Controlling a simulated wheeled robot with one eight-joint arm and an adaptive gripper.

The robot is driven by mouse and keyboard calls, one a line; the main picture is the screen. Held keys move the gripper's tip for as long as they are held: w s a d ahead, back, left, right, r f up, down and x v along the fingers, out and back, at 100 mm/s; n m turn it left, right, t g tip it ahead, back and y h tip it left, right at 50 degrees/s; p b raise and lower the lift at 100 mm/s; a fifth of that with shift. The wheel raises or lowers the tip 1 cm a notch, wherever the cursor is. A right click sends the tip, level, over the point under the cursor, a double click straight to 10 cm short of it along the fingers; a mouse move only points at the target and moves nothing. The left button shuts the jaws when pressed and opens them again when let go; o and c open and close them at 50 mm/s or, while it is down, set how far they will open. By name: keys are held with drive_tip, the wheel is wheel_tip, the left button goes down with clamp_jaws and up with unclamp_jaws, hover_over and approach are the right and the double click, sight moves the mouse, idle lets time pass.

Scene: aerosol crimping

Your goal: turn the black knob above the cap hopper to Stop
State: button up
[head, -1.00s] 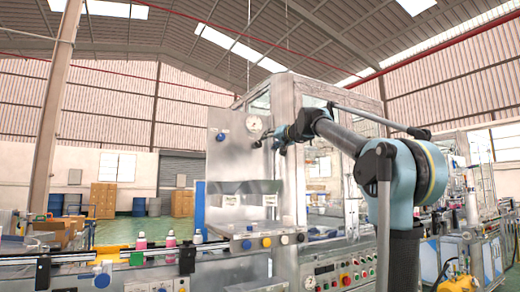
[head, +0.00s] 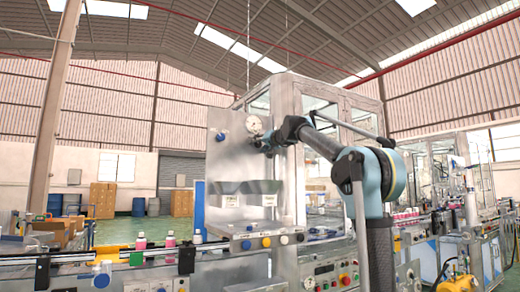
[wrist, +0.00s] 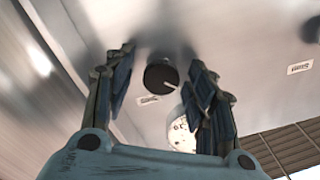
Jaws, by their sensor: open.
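The black knob (wrist: 161,75) is round, with a pale pointer line running toward its lower right in the wrist view. It sits on a brushed metal panel (head: 234,160), beside a small label (wrist: 148,99) whose text I cannot read. My gripper (wrist: 161,62) is open, with one finger on each side of the knob; I cannot tell whether either touches it. In the head view my gripper (head: 264,142) is at the panel's right side and hides the knob. Two grey bins (head: 246,187) with white labels are below, probably the cap hopper.
A round white gauge (head: 254,124) is just above my gripper; it also shows in the wrist view (wrist: 181,134), partly behind the right finger. A blue knob (head: 220,137) is farther left on the panel. A glass-sided metal cabinet (head: 318,100) stands right behind.

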drive_tip(key=shift+c, duration=0.2)
drive_tip(key=c, duration=1)
drive_tip(key=shift+m, duration=0.5)
drive_tip(key=shift+c, duration=0.2)
drive_tip(key=m, duration=0.3)
drive_tip(key=shift+m, duration=0.4)
drive_tip(key=m, duration=0.4)
drive_tip(key=shift+m, duration=0.3)
drive_tip(key=m, duration=0.4)
drive_tip(key=shift+r+m, duration=0.1)
drive_tip(key=shift+m, duration=2.1)
